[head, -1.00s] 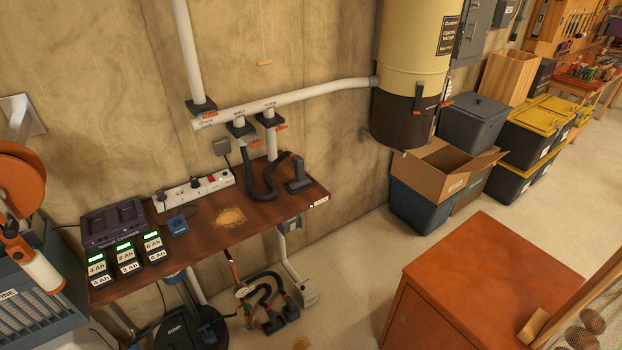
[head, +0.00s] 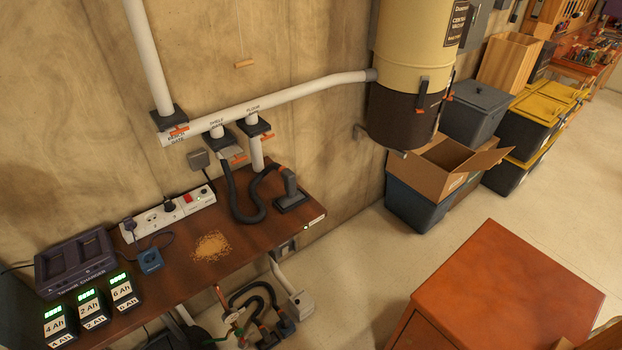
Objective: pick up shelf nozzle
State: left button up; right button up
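The shelf nozzle (head: 290,188) is a dark grey handheld piece standing on a flat base near the right end of the brown wall shelf (head: 190,279). A black hose (head: 243,212) loops from it up to the shelf gate (head: 217,132) on the white pipe. An orange part shows where the hose meets the nozzle. Neither of my grippers is in the head view. Nothing touches the nozzle except its base and hose.
A sawdust pile (head: 212,247), power strip (head: 170,213), blue plug-like block (head: 150,261) and battery charger (head: 75,262) lie on the shelf. An orange cabinet (head: 500,285) stands at right front. A cardboard box (head: 453,165) sits by the wall. Floor between shelf and cabinet is clear.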

aim_at(293, 196)
jog(key=u, duration=0.35)
jog(key=i, duration=0.9)
jog(key=u, duration=0.65)
